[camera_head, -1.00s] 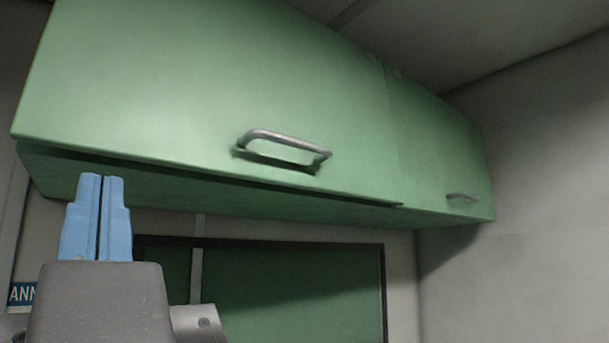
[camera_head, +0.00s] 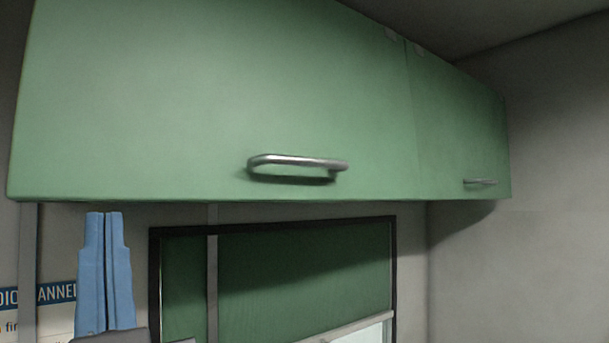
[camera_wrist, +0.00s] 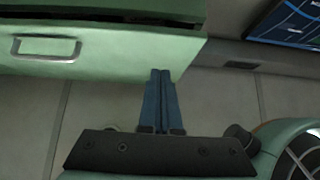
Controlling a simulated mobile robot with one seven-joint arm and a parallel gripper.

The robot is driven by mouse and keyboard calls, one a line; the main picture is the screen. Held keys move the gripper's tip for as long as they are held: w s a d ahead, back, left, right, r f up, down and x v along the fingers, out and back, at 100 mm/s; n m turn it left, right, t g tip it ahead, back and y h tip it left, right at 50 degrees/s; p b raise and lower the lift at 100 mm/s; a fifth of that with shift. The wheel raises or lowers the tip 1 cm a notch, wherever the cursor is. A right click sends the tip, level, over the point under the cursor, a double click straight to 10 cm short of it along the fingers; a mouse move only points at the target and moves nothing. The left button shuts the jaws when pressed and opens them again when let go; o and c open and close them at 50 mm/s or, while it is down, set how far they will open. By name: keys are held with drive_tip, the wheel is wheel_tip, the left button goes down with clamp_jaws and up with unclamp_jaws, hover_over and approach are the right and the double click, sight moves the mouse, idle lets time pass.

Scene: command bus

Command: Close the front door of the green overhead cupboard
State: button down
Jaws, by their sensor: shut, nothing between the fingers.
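The green overhead cupboard's near front door (camera_head: 200,90) fills the upper left of the head view. Its metal bar handle (camera_head: 297,163) sits near the lower edge. The lower edge runs roughly level with that of the neighbouring front, and no gap shows there in this view. In the wrist view, a green panel with a handle (camera_wrist: 47,48) lies at upper left, with a dark strip above it; I cannot tell whether that is a gap. My gripper (camera_head: 105,214) is shut and empty, with blue fingers pointing up, below the door's left part. Its fingertips (camera_wrist: 160,72) appear near the panel's corner in the wrist view.
A second green cupboard front (camera_head: 460,135) with its own handle (camera_head: 480,182) continues to the right. Below is a dark-framed window with a green blind (camera_head: 300,260). A sign (camera_head: 45,300) hangs on the wall behind my gripper. Grey wall stands at right.

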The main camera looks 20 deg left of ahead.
sight(102, 187)
drive_tip(key=w+a+p, duration=0.1)
drive_tip(key=w+a+r+p, duration=0.1)
drive_tip(key=a, duration=0.1)
drive_tip(key=w+a+p, duration=0.1)
drive_tip(key=w+a, duration=0.1)
drive_tip(key=shift+r, duration=0.4)
drive_tip(key=shift+a+f, duration=0.1)
